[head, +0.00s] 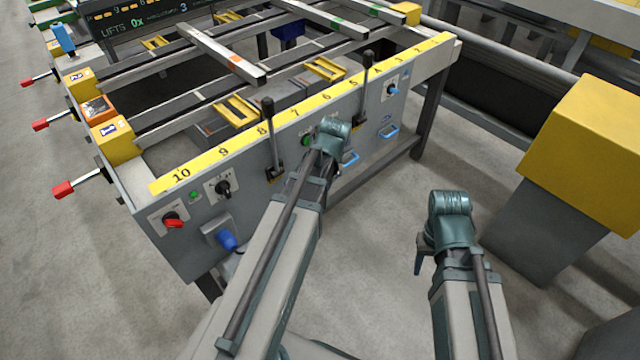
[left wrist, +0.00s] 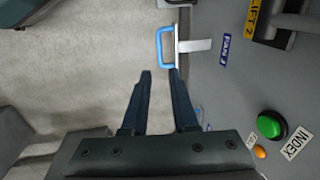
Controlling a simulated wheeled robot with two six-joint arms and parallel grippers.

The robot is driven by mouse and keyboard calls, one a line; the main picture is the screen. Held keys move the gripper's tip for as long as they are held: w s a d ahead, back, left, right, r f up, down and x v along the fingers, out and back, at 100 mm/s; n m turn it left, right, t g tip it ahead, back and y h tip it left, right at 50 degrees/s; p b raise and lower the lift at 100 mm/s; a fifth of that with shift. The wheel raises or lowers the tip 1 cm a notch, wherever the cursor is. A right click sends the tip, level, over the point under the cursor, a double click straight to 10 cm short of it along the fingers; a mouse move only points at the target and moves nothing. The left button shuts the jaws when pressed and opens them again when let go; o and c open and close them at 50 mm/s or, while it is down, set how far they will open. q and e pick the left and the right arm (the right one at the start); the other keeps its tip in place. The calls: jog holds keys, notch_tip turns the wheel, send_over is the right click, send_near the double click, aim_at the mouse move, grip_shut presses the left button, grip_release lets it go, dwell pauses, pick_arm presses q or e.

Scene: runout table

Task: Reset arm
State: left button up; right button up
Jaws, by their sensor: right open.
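My left arm reaches to the table's front panel in the head view, and its wrist (head: 332,132) hides the fingers there. In the left wrist view my left gripper (left wrist: 160,72) is open and empty. A blue handle (head: 350,158) also shows beside my left wrist in the head view. My right gripper (head: 424,254) is open over bare floor, clear of the table, and partly hidden by its wrist. No part is labelled as a reset arm.
The grey panel (head: 290,165) has a numbered yellow edge, knobs and black-handled levers (head: 268,110) (head: 368,62). A green button (left wrist: 269,125) labelled INDEX is right of my left fingers. Red-tipped handles (head: 62,189) stick out at left. A yellow-topped box (head: 585,125) stands at right.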

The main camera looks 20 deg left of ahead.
pick_arm(q)
jog(key=shift+d+r, duration=0.1)
jog(key=shift+r, duration=0.5)
pick_arm(e)
jog(key=shift+r, duration=0.6)
pick_arm(q)
jog(key=s+d+r+p, duration=0.6)
jog(key=d+r+p, duration=0.4)
jog(key=s+d+r+g+p, duration=0.1)
jog(key=s+d+r+p, duration=0.5)
jog(key=d+r+p, duration=0.4)
jog(key=shift+d+r+h+p, duration=0.15)
jog(key=shift+d+h+p, duration=0.15)
jog(key=shift+d+p, duration=0.2)
pick_arm(e)
notch_tip(320, 180, up, 20)
jog(key=shift+r, duration=0.25)
